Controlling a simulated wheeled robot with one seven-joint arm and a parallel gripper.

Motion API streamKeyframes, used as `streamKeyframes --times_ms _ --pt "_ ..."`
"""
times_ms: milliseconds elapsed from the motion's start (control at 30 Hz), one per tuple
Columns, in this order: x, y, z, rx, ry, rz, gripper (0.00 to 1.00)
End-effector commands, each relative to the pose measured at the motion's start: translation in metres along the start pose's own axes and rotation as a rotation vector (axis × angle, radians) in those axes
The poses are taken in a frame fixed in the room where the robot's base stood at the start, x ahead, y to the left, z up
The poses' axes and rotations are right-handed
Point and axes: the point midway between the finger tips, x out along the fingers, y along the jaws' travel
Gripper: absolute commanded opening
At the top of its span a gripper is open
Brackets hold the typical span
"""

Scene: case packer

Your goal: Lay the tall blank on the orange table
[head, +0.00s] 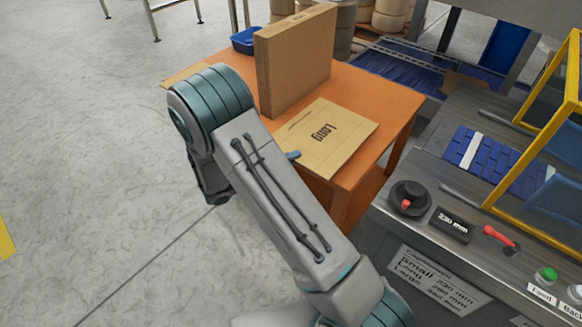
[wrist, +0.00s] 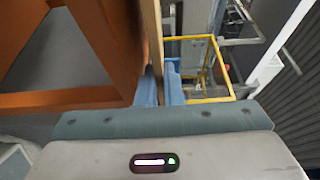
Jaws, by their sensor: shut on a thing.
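A flat tan cardboard blank (head: 345,130), printed "Long", is level over the near part of the orange table (head: 385,100). I cannot tell whether it rests on the top or sits just above it. My gripper (wrist: 161,78) is shut on its near left edge. In the wrist view the blank (wrist: 152,30) shows edge-on between the blue fingers, beside the orange table (wrist: 75,60). In the head view my arm hides most of the gripper, and only a blue fingertip shows on the blank.
A thick upright cardboard stack (head: 295,65) stands on the table behind the blank. A blue bin (head: 245,40) is at the back left. The machine with its yellow guard frame (head: 545,85) and control panel (head: 450,222) stands close on the right. Open floor lies to the left.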

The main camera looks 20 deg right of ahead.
Motion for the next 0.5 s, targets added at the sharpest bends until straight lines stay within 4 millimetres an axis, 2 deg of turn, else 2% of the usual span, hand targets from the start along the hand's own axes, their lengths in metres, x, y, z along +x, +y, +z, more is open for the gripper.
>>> streamKeyframes --times_ms 100,200,500 --pt "0.001 0.021 0.0 -0.003 0.001 -0.001 0.0" --pt "0.001 0.032 0.0 -0.001 0.001 0.0 0.0" --pt "0.001 0.033 0.0 0.0 0.0 0.0 0.0"
